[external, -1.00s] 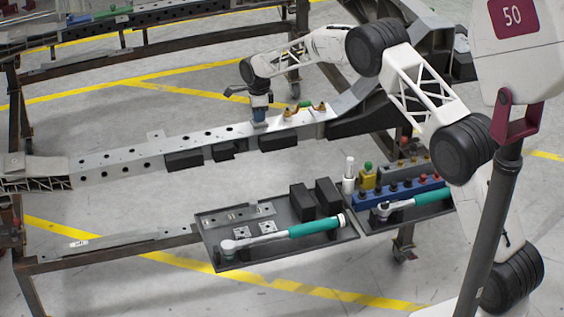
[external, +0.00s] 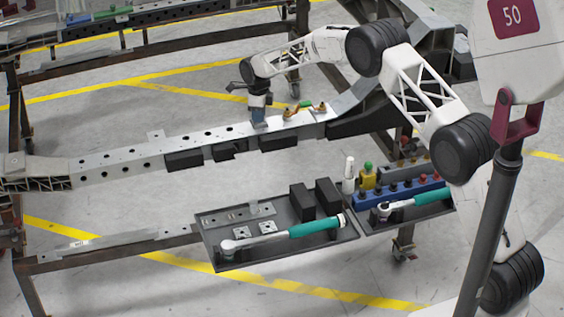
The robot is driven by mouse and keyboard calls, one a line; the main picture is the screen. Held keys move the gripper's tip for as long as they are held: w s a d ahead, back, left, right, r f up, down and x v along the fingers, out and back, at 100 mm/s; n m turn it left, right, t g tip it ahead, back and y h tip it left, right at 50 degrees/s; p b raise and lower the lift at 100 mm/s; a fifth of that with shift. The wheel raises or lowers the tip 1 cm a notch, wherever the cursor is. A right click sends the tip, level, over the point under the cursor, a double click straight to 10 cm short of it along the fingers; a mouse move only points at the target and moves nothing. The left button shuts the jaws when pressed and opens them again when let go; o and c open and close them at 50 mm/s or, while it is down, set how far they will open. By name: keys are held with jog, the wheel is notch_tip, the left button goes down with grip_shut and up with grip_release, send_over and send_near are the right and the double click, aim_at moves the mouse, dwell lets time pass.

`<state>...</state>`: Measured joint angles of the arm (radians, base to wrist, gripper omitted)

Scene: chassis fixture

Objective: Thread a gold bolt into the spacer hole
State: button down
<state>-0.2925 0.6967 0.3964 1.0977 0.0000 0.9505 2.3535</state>
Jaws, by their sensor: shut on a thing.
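My gripper (external: 259,121) points down at the top of the long grey chassis rail (external: 145,155), near its right part. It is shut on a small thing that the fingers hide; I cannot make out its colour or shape. The fingertips are at or just above the rail surface; contact cannot be told. Gold-coloured parts sit on the rail to the right of my gripper, one close by (external: 291,112) and one further right (external: 320,107). The spacer hole cannot be made out under my gripper.
Black blocks (external: 183,161) line the rail's near side. In front stands a dark tray (external: 270,261) with a teal-handled wrench (external: 290,233). Right of it, another tray holds a second wrench (external: 415,203), a blue rack (external: 372,200) and bottles. A dark post (external: 487,230) rises at right.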

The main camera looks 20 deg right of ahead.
jog(key=shift+f+m, duration=0.1)
jog(key=shift+m, duration=0.8)
jog(key=c, duration=1)
grip_release()
jog(key=shift+o, duration=0.2)
jog(key=shift+r, duration=4.6)
